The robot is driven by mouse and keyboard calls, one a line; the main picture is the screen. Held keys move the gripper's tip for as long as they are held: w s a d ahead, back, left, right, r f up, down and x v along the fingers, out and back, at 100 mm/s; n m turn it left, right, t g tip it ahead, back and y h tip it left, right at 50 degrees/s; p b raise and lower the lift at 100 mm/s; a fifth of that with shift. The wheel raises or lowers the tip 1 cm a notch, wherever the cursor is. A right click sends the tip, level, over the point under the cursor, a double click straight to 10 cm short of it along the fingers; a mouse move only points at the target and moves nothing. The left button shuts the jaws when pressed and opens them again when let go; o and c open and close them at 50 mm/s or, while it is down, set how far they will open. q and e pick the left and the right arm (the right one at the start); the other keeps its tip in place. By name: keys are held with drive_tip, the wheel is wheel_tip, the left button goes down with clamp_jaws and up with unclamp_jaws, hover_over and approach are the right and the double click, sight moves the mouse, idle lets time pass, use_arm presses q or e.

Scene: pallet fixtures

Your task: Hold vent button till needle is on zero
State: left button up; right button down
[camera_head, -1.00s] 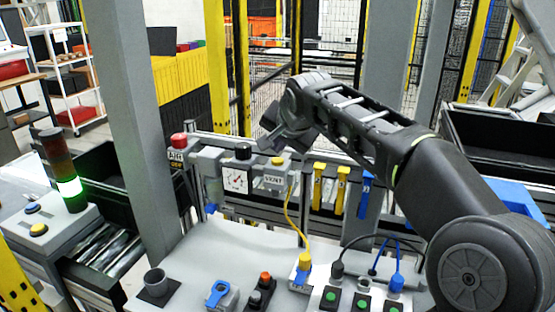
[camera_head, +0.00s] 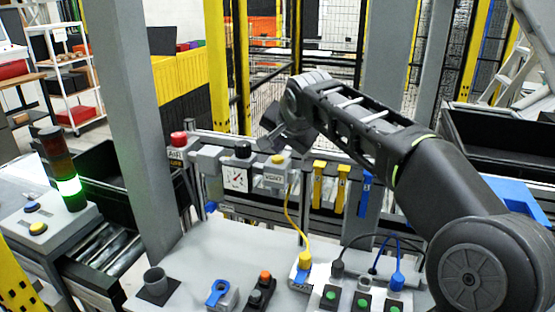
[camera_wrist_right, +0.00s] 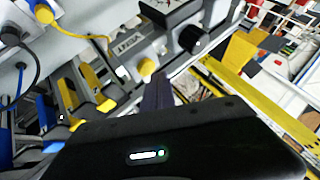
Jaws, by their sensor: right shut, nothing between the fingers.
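The yellow vent button (camera_head: 277,159) sits on top of a grey box with a VENT label (camera_head: 273,179). Left of it is a white square gauge (camera_head: 237,180) with a dark needle; its zero mark is too small to read. My right gripper (camera_head: 271,144) is shut and empty, pointing down just above the button. In the right wrist view the shut fingers (camera_wrist_right: 158,90) lie close to the yellow button (camera_wrist_right: 146,66); I cannot tell whether they touch it. My left gripper is not in view.
A black knob (camera_head: 243,150) stands on the gauge unit, left of the button. A red button (camera_head: 179,139) is further left. Yellow and blue handles (camera_head: 341,190) hang to the right. The grey bench (camera_head: 215,245) below carries a cup, switches and plugged cables.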

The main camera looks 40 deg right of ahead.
sight(279, 159)
drive_tip(key=shift+f+b, duration=0.6)
drive_tip(key=shift+f, duration=0.2)
idle(0.6)
drive_tip(key=shift+r, duration=0.1)
idle(2.7)
drive_tip(key=shift+r+p, duration=0.75)
drive_tip(key=shift+r, duration=0.15)
wheel_tip(279, 159, up, 3)
drive_tip(key=shift+r+p, duration=0.1)
drive_tip(key=shift+p, duration=1.15)
drive_tip(key=shift+r+p, duration=0.3)
drive_tip(key=shift+r, duration=0.65)
